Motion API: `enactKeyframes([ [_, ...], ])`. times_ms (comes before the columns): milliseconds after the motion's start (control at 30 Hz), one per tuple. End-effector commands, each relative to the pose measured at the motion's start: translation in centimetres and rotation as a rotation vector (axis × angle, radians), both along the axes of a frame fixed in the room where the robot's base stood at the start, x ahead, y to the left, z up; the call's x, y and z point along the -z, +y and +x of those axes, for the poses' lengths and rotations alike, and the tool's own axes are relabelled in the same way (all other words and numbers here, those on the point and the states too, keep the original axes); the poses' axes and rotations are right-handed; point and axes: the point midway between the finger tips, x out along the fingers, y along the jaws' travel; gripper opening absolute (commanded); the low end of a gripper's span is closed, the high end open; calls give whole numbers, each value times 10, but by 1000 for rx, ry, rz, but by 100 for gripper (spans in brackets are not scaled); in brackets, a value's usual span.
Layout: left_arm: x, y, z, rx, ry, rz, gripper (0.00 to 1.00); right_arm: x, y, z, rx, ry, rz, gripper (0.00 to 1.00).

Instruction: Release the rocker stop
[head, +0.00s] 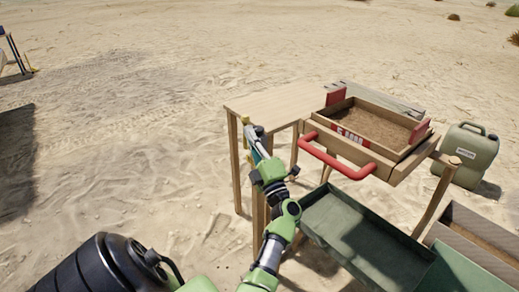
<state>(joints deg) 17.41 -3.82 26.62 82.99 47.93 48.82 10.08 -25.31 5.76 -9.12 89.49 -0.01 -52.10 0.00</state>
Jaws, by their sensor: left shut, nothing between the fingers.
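The rocker (398,158) is a wooden sieve box of brown soil on a wooden stand, with a red bar handle (335,160) at its front. Red plates (336,96) show at its ends, and a red and white marked strip (349,136) is on its near side. I cannot tell which part is the stop. My left gripper (252,132) is shut and empty, by the near left corner of the wooden table, left of the red handle and apart from it. A small yellow piece shows near its tip; I cannot tell what it belongs to. My right gripper is not in view.
The wooden table top (275,97) left of the rocker is bare. A green tray (350,235) lies below the rocker, with a brown wooden box (480,235) to its right. A green jerrycan (467,153) stands on the sand at right. Open sand lies to the left.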

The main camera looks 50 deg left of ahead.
Motion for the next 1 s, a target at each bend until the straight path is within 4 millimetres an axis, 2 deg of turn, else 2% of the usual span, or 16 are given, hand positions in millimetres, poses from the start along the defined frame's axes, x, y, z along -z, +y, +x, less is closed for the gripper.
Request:
enactKeyframes([
  [667,-5,8,0,-1,-3,3,0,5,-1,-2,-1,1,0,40],
  [1000,-4,1,4,1,-2,0,0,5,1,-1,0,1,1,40],
])
